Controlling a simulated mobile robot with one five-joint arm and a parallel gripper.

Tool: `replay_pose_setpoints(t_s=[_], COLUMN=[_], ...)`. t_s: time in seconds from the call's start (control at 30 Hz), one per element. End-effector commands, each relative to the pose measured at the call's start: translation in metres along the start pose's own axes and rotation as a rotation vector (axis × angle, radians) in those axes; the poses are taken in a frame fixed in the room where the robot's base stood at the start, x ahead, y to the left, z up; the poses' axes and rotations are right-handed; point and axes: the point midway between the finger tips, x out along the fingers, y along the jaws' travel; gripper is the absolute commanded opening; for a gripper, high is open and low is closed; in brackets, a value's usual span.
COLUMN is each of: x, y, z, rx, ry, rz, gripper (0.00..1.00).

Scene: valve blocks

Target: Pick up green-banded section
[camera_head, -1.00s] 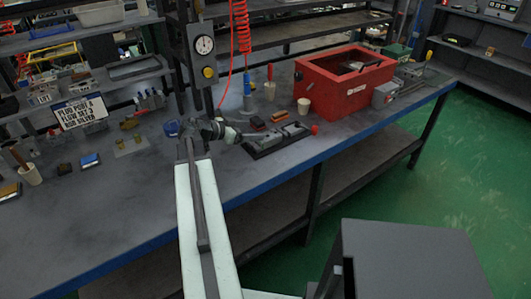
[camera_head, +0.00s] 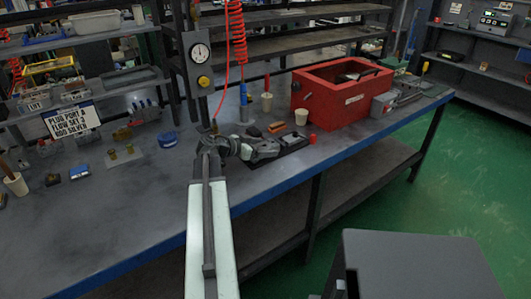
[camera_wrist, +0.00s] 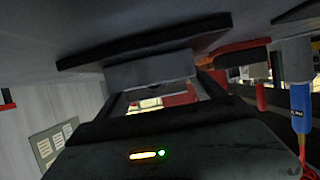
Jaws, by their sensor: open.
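I cannot make out a green band on any block in either view. In the head view a dark tray (camera_head: 293,148) with grey valve blocks (camera_head: 292,139) lies on the bench. My gripper (camera_head: 247,149) is open at the tray's left end, and it hides part of that end. In the wrist view, which looks upside down, the dark tray (camera_wrist: 140,46) and a grey block (camera_wrist: 150,71) appear just beyond my gripper. I cannot tell whether the jaws touch the block. Nothing is seen held.
A red box (camera_head: 335,103) stands right of the tray. A post with a gauge (camera_head: 200,53) rises behind my gripper.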

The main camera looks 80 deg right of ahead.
Motion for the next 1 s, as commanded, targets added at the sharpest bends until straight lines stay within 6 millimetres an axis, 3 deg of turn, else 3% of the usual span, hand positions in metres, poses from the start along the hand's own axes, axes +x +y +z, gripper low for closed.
replay_pose_setpoints(t_s=[0.23, 0.5, 0.83, 1.0], x=[0.005, 0.005, 0.005, -0.001], y=[0.000, 0.001, 0.001, -0.001], z=[0.000, 0.000, -0.003, -0.013], rx=[0.000, 0.000, 0.000, -0.001], ry=[0.000, 0.000, 0.001, 0.001], rz=[0.000, 0.001, 0.001, -0.001], gripper=[0.75, 0.00, 0.00, 0.00])
